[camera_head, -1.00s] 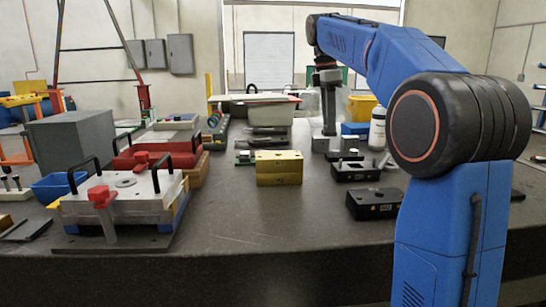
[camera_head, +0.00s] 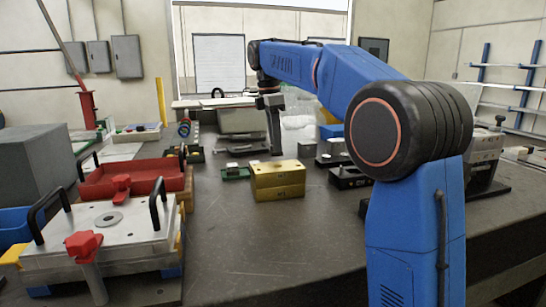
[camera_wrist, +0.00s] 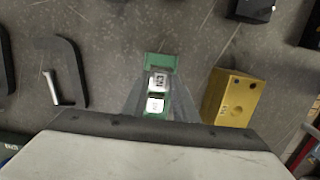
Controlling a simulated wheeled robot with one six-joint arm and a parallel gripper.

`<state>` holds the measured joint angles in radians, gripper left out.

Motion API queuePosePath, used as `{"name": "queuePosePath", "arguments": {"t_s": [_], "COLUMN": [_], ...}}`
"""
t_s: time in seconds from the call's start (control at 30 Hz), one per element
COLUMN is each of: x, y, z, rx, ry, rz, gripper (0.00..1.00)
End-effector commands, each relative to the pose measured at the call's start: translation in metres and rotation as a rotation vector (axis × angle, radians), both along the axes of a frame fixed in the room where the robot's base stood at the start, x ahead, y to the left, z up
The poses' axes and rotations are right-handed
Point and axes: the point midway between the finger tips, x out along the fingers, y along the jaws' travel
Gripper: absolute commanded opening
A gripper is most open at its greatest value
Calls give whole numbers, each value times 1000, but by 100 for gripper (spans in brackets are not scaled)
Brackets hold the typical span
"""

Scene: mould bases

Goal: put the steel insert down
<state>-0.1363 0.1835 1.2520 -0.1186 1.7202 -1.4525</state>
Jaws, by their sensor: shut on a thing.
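My gripper (camera_head: 275,150) points down behind the brass block (camera_head: 278,181), to the right of the small green tray (camera_head: 236,174) in the head view. In the wrist view, the grey fingers of my gripper (camera_wrist: 158,84) close in from both sides over the green tray (camera_wrist: 161,60). Two silver steel inserts with dark markings show there, an upper one (camera_wrist: 158,79) and a lower one (camera_wrist: 155,104). My gripper is shut on a steel insert; I cannot tell for certain which of the two. Its underside and its height above the tray are hidden.
The brass block stands close on the right in the wrist view (camera_wrist: 233,98). A black clamp-like part (camera_wrist: 66,65) lies to the left. Black blocks (camera_head: 348,178) stand right of the brass block. A red tray (camera_head: 125,180) and a mould base (camera_head: 110,235) occupy the left. The front middle is clear.

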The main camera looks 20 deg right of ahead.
Motion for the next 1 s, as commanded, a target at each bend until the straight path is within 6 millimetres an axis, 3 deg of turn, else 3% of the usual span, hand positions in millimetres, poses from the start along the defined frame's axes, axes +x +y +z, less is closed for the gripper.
{"name": "queuePosePath", "arguments": {"t_s": [0.4, 0.83, 0.87, 0.9, 0.93, 1.0], "x": [0, 0, 0, 0, 0, 0], "y": [0, 0, 0, 0, 0, 0], "z": [-42, -49, -49, -49, -49, -49], "rx": [0, 0, 0, 0, 0, 0], "ry": [-1, -1, 0, 0, 0, 0], "rz": [-1, -1, -1, -1, -1, -1], "gripper": [0, 0, 28, 38, 45, 45]}}
